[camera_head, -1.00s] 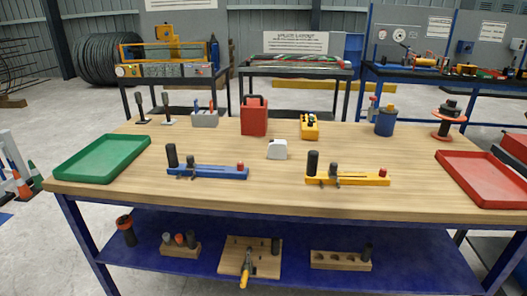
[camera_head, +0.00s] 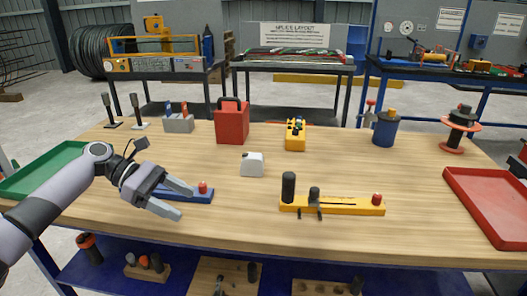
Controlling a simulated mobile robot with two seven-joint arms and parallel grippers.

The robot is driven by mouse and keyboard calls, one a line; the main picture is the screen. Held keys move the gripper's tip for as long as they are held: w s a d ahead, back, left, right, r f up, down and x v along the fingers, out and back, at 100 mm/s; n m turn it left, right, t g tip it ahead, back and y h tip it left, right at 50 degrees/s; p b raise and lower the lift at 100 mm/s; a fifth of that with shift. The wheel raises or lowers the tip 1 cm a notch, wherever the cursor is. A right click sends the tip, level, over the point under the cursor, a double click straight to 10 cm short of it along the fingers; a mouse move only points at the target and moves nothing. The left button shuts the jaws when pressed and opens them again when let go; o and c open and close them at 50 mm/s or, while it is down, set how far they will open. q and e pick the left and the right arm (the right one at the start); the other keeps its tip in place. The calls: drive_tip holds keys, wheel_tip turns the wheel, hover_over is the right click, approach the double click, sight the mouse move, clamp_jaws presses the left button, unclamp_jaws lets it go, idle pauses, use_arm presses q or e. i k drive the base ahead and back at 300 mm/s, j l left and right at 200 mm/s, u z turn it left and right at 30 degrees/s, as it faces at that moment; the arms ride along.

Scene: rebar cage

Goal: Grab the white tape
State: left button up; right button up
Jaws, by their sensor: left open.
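A small white block-shaped item (camera_head: 252,165), which looks like the white tape, stands upright near the middle of the wooden table. My left gripper (camera_head: 186,201) has come in from the left, its fingers apart with nothing between them. It is over the blue tool base (camera_head: 201,191) and hides much of it. The white item is to the right of and beyond the fingertips, with a clear gap between. My right gripper is not in view.
A yellow tool base (camera_head: 335,206) with black posts lies to the right. A red box (camera_head: 232,122), a yellow device (camera_head: 295,134) and a blue can (camera_head: 385,130) stand farther back. A green tray (camera_head: 38,172) and a red tray (camera_head: 490,205) flank the wooden table (camera_head: 400,175).

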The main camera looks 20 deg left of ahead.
sight(252, 164)
drive_tip(key=i, duration=0.9)
